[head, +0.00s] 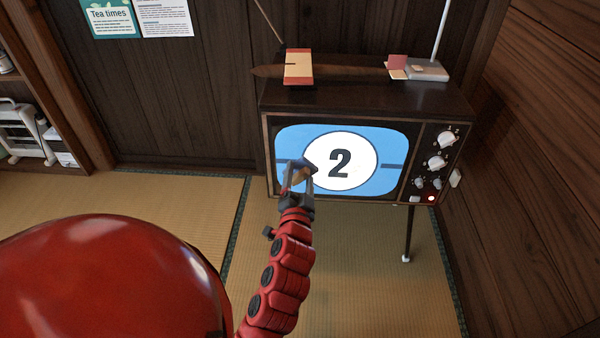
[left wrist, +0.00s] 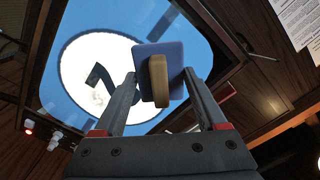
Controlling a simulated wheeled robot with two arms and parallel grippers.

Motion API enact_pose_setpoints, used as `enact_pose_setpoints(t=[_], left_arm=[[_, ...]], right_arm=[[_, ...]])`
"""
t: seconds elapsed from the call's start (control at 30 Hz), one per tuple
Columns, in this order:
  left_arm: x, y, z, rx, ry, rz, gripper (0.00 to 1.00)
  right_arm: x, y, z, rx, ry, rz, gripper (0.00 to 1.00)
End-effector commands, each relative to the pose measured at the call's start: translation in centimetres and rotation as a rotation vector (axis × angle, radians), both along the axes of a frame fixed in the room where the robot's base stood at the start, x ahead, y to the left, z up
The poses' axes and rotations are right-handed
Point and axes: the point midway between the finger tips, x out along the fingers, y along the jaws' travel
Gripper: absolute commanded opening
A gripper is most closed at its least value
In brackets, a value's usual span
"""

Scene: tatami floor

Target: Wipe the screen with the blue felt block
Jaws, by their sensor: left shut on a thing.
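The screen (head: 388,150) of an old television is lit blue with a white circle and a black "2"; it also shows in the left wrist view (left wrist: 70,60). My left gripper (head: 299,174) is in front of the screen's lower left part. It is shut on the blue felt block (left wrist: 176,56), a flat blue pad with a tan handle (left wrist: 159,80) between the fingers. The pad faces the screen; I cannot tell whether it touches. In the head view the block is small and partly hidden by the fingers. My right gripper is not in view.
The television's dark wooden cabinet (head: 340,97) stands on thin legs, with knobs (head: 437,162) at its right. A long brown object (head: 345,71) and an antenna base (head: 420,70) lie on top. Wood walls stand behind and to the right. A shelf (head: 40,125) is at left.

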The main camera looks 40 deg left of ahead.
Motion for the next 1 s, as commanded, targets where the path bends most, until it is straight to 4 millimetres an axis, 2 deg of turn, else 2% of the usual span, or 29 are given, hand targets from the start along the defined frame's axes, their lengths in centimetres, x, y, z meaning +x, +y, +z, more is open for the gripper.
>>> enact_pose_setpoints(t=[0.3,0.63,1.0], left_arm=[[-0.2,-0.2,0.0,0.001,-0.001,-0.001,0.22],[-2.5,-1.6,0.0,0.0,0.0,-0.001,0.22],[-2.5,-1.6,0.1,0.0,-0.001,-0.001,0.22]], right_arm=[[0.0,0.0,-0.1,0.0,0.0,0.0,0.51],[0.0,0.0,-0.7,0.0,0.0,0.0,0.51],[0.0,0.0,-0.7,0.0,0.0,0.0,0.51]])
